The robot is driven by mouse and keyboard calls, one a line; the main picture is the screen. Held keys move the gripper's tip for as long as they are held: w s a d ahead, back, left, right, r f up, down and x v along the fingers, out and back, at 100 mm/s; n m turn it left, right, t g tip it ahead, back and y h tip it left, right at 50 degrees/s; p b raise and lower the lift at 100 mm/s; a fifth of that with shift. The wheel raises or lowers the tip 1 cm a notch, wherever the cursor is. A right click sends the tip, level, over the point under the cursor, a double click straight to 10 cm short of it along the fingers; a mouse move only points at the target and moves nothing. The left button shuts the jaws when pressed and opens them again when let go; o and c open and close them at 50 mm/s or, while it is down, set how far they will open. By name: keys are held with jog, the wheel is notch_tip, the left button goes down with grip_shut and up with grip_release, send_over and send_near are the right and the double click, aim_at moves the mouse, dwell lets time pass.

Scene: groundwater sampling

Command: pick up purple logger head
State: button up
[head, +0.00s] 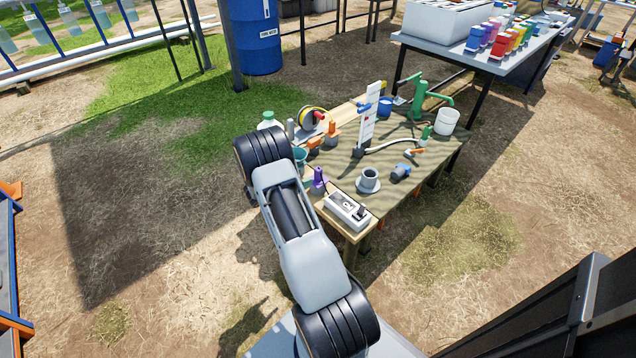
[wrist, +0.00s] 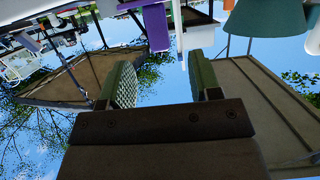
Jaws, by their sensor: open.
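The purple logger head (head: 318,177) stands upright at the near left of the wooden table, close to a white box instrument. In the wrist view a purple part (wrist: 156,28), likely the same logger head, hangs in from the top edge, just beyond the fingers. My gripper (wrist: 163,80) is open, with nothing between its two green padded fingers. The purple part is apart from them. In the head view my arm hides the gripper.
The white box instrument (head: 347,210) sits at the table's near corner. A teal cup (head: 300,157) and orange parts (head: 332,138) stand behind. A green hand pump (head: 420,98) rises at the back.

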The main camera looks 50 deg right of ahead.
aim_at(316, 174)
jog(key=shift+b+x, duration=0.3)
jog(key=shift+x, duration=1.3)
jog(key=shift+f+b+x, duration=0.15)
jog(key=shift+b+x, duration=0.45)
jog(key=shift+x, duration=0.7)
jog(key=shift+f+b+x, duration=0.1)
jog(key=shift+b+x, duration=0.5)
jog(key=shift+x, duration=0.75)
jog(key=shift+s+a, duration=0.1)
jog(key=shift+s, duration=0.05)
jog(key=shift+c, duration=0.4)
jog(key=c, duration=0.9)
jog(key=shift+r, duration=0.1)
jog(key=shift+c, duration=0.2)
